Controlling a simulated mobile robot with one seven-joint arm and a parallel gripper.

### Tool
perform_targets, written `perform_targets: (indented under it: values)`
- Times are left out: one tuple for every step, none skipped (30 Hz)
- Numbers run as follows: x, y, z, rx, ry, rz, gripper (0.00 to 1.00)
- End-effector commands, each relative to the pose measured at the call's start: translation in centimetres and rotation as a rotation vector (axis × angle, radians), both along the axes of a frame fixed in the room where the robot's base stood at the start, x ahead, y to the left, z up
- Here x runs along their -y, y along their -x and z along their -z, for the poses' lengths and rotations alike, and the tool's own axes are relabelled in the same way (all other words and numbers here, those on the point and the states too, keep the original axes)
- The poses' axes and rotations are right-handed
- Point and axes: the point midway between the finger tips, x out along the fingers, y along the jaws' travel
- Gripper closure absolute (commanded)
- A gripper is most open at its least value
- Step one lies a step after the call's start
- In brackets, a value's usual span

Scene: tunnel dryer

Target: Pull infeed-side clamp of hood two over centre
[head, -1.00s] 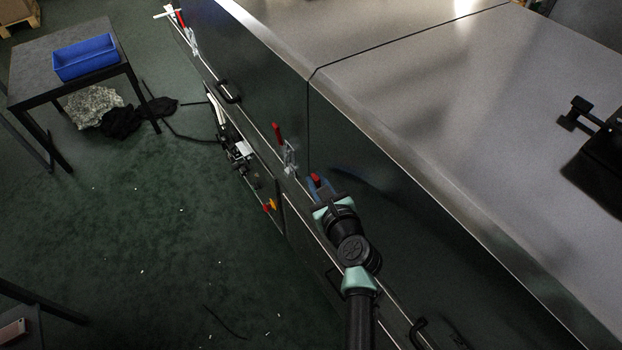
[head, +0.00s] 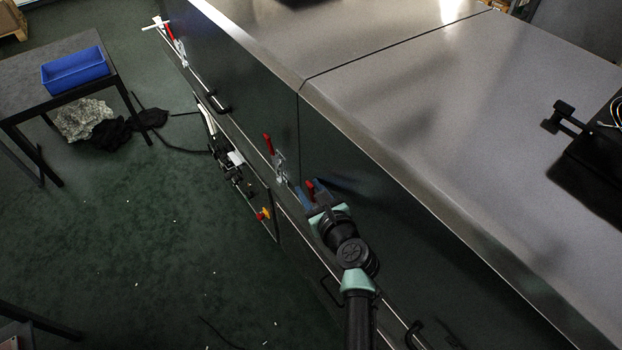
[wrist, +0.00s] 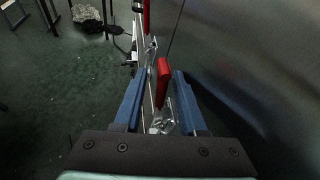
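A toggle clamp with a red handle (wrist: 163,82) and bright metal base (wrist: 160,122) is on the dryer's side, just right of the hood seam. My gripper (wrist: 157,76) is open, its two blue fingers on either side of the red handle, with a gap visible at least on the left. In the head view my gripper (head: 311,194) reaches the same clamp, whose red handle (head: 310,187) shows between the fingers. The clamp's base is hidden there by my gripper. A second red-handled clamp (head: 268,144) stands upright left of the seam.
Another red-handled clamp (head: 170,31) is at the far end. Black pull handles (head: 217,104) and a bracket with a yellow-red knob (head: 263,214) stick out from the side. A table with a blue bin (head: 75,71) stands left. The green floor between is mostly clear.

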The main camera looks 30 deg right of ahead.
Motion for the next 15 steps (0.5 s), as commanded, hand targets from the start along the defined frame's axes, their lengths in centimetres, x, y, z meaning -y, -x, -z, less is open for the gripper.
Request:
perform_targets:
  values:
    - [0.42, 0.1, -0.18, 0.004, 0.004, 0.01, 0.52]
    - [0.44, 0.1, -0.19, 0.004, 0.004, 0.01, 0.52]
    - [0.46, 0.09, -0.22, 0.004, 0.005, 0.011, 0.52]
    - [0.48, 0.09, -0.23, 0.005, 0.005, 0.011, 0.52]
    - [0.48, 0.1, -0.24, 0.005, 0.005, 0.012, 0.52]
    - [0.5, 0.1, -0.26, 0.005, 0.005, 0.012, 0.52]
    - [0.52, 0.1, -0.28, 0.005, 0.005, 0.013, 0.52]
    - [0.53, 0.09, -0.29, 0.006, 0.006, 0.012, 0.52]
    - [0.55, 0.09, -0.3, 0.006, 0.006, 0.012, 0.52]
    - [0.57, 0.09, -0.31, 0.006, 0.006, 0.013, 0.52]
    - [0.57, 0.09, -0.31, 0.006, 0.007, 0.013, 0.52]
    - [0.54, 0.1, -0.28, 0.006, 0.011, 0.014, 0.52]
    - [0.5, 0.1, -0.24, 0.006, 0.016, 0.014, 0.52]
    - [0.45, 0.1, -0.2, 0.007, 0.024, 0.014, 0.52]
    - [0.31, 0.1, -0.12, 0.009, 0.039, 0.014, 0.52]
